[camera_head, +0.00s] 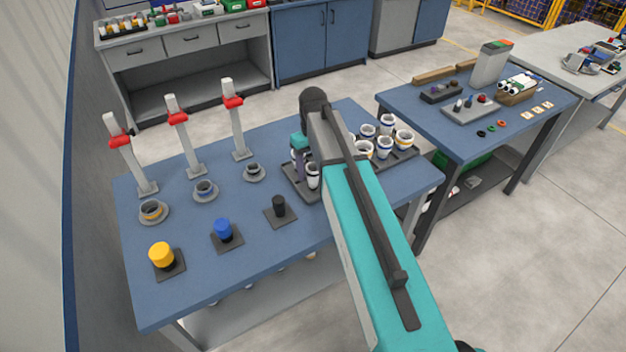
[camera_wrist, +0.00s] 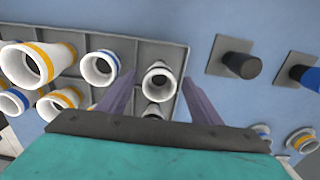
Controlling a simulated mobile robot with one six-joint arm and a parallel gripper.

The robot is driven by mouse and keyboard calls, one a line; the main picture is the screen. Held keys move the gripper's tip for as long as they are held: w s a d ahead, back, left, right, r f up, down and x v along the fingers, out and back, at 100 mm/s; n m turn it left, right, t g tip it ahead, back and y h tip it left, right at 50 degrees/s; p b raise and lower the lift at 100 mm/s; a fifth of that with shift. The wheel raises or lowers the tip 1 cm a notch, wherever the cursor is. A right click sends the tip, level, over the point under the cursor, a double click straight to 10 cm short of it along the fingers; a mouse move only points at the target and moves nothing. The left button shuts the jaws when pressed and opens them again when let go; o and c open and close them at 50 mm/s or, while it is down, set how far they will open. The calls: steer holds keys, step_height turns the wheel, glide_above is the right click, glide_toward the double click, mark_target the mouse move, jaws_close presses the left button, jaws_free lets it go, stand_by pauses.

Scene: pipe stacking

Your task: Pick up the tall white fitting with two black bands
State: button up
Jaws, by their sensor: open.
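In the wrist view, a white fitting (camera_wrist: 160,80) with a dark band below its open mouth stands in a grey tray (camera_wrist: 165,52), between the fingers of my gripper (camera_wrist: 160,88). My gripper is open, with one finger on each side of it and no clear contact. A second white fitting (camera_wrist: 155,111) sits close behind it, mostly hidden by my wrist. In the head view, a white fitting (camera_head: 313,177) with dark bands shows beside my arm in the tray. My arm covers much of the tray there, and I cannot see both bands clearly.
Several white fittings with yellow or blue bands (camera_wrist: 100,68) crowd the tray beside my gripper. A black peg (camera_head: 279,206), a blue peg (camera_head: 222,229) and a yellow peg (camera_head: 161,254) stand on the blue table. White posts with red clamps (camera_head: 233,118) rise at the back left.

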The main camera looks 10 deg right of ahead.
stand_by(0.3)
steer(key=c, duration=1.5)
steer(key=shift+r, duration=0.25)
steer(key=shift+r+b, duration=0.8)
steer(key=shift+r, duration=0.6)
steer(key=s+d+r+b, duration=0.1)
steer(key=s+b, duration=0.1)
steer(key=s, duration=0.6)
steer(key=s+d+b, duration=0.1)
steer(key=s, duration=0.6)
steer(key=shift+s+d+r+b, duration=0.3)
steer(key=shift+s+r+b, duration=0.05)
steer(key=shift+s+b, duration=0.05)
